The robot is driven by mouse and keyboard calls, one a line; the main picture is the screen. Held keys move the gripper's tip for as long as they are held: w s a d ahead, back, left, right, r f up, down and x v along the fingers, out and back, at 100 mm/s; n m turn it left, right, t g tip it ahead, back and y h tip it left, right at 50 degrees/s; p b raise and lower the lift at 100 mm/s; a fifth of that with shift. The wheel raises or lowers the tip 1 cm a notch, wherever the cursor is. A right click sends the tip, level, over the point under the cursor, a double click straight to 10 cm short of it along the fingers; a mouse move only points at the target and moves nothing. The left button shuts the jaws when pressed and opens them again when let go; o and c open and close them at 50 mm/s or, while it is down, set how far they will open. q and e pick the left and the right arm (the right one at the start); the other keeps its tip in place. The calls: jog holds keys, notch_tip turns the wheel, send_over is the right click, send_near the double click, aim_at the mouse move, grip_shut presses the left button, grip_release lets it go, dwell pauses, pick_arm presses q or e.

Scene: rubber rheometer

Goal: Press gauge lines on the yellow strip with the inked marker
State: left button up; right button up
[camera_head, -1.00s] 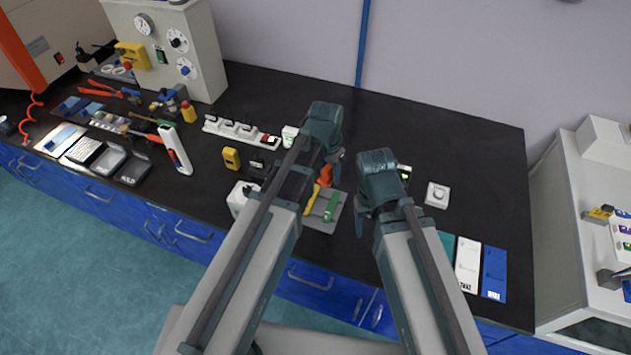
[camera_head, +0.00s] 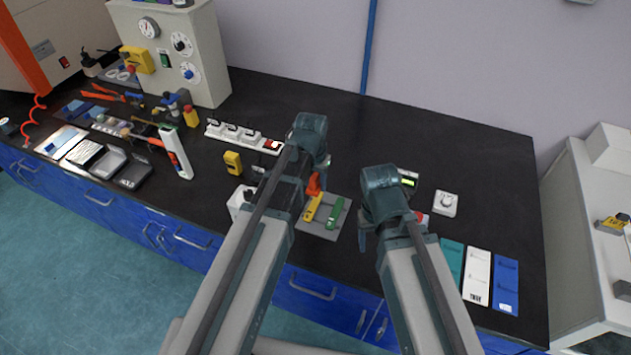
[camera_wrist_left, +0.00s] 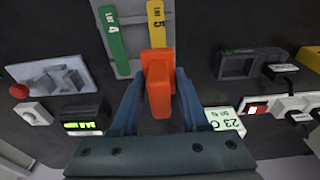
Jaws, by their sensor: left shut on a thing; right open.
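The yellow strip (camera_head: 312,207), marked LOT 5 in the left wrist view (camera_wrist_left: 156,22), lies on a grey plate (camera_head: 328,231) beside the green strip (camera_head: 335,213), marked LOT 4. My left gripper (camera_head: 315,173) is shut on the orange marker (camera_wrist_left: 158,85). In the left wrist view the marker overlaps the near end of the yellow strip; I cannot tell whether it touches. The marker's lower face is hidden. My right gripper (camera_head: 362,237) is open and empty, right of the plate.
A yellow block (camera_head: 233,162) and a white device (camera_head: 240,202) stand left of the plate. A display box (camera_head: 408,179) and a white knob box (camera_head: 444,203) stand to the right. Coloured cards (camera_head: 478,276) lie at the front right. The table's back middle is clear.

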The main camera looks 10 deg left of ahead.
aim_at(316, 201)
pick_arm(q)
jog(key=shift+f+b, duration=2.2)
jog(key=shift+f, duration=0.25)
pick_arm(e)
jog(key=shift+f, duration=2.45)
pick_arm(q)
jog(key=shift+s+f+b, duration=0.1)
jog(key=shift+f+b, duration=0.4)
jog(key=shift+b, duration=0.05)
pick_arm(e)
jog(key=shift+f, duration=0.5)
pick_arm(q)
notch_tip(316, 201, up, 7)
jog(key=p, duration=0.7)
pick_arm(e)
notch_tip(316, 201, up, 7)
